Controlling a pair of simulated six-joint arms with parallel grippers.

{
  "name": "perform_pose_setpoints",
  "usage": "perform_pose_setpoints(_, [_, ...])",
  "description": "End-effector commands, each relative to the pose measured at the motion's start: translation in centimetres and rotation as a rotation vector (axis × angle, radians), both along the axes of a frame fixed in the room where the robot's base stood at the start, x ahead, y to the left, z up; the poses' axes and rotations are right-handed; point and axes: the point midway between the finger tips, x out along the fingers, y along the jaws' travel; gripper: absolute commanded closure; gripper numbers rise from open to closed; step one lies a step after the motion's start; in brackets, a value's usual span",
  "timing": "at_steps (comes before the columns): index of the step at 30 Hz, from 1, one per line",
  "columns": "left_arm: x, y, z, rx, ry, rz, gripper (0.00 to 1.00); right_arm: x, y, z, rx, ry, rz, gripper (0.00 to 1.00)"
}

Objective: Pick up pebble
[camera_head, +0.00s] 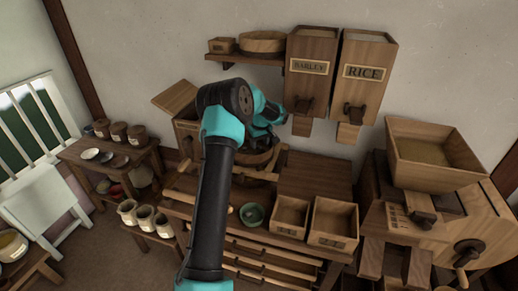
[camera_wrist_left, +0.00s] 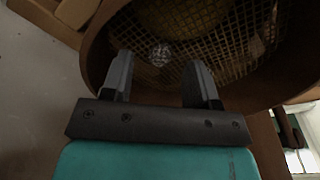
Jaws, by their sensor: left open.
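A small grey, speckled pebble (camera_wrist_left: 160,54) lies on the wire mesh of a round wooden sieve (camera_wrist_left: 98,68) in the left wrist view. My left gripper (camera_wrist_left: 157,66) is open, with its two fingers on either side of the pebble in that picture; I cannot tell whether they touch the mesh. In the head view my left gripper (camera_head: 278,116) is over the round wooden rim (camera_head: 252,160), and my arm hides much of it. The pebble cannot be made out there. My right gripper is not in view.
A paler lump (camera_wrist_left: 257,47) shows on the mesh to the right. Barley (camera_head: 309,75) and rice (camera_head: 362,80) bins hang on the wall behind. Two open wooden boxes (camera_head: 290,213) and a green bowl (camera_head: 252,212) stand in front. A wooden hopper (camera_head: 432,172) is at right.

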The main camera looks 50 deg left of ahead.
Motion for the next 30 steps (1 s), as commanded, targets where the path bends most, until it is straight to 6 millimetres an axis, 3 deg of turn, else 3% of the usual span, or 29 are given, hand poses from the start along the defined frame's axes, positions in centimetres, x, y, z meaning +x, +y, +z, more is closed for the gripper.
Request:
perform_pose_setpoints(5, [0.07, 0.18, -1.62, 0.0, 0.0, 0.0, 0.46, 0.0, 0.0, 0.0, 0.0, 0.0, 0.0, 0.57])
perform_pose_setpoints(19, [0.07, 0.19, -1.66, 0.001, 0.0, 0.0, 0.46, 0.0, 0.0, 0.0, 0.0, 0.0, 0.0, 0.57])
perform_pose_setpoints(30, [0.07, 0.19, -1.65, 0.001, 0.0, 0.0, 0.8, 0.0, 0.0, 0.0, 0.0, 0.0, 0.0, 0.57])
